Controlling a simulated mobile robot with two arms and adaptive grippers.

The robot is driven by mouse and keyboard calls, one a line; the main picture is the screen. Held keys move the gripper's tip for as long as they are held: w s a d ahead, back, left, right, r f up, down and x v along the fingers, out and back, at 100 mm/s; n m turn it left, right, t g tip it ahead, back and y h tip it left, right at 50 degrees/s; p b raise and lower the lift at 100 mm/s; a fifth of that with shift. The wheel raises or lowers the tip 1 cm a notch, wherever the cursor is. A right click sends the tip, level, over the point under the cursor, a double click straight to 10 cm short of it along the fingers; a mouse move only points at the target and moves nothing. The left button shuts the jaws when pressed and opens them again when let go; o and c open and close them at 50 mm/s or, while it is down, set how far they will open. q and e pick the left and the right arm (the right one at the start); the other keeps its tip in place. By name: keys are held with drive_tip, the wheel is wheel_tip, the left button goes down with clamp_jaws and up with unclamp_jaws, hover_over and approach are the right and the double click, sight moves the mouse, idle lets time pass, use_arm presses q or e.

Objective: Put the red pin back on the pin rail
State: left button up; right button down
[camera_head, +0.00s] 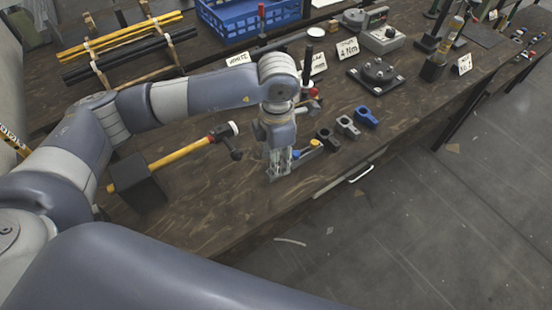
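My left gripper (279,172) points down at the bench, near its front edge. Its fingers are small and blurred together here, so I cannot tell if they are open or shut, or if anything is between them. Just right of the fingers is a small rail-like strip (307,150) with a yellow-topped piece (315,143) and a blue-topped piece (297,154); it is partly hidden by the gripper. A small red piece (313,92) shows beside my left wrist, but I cannot tell if it is the red pin. My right gripper is not in view.
Black, grey and blue clamp-like blocks (347,126) stand right of the gripper. A yellow-handled hammer (185,152) and a dark block (138,184) are to the left. A blue crate (245,22), a round fixture (377,72) and label cards stand behind. The front bench surface is mostly clear.

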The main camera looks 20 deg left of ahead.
use_arm(q)
wheel_tip(320, 180, up, 11)
idle(0.3)
drive_tip(key=shift+f, duration=0.15)
idle(0.3)
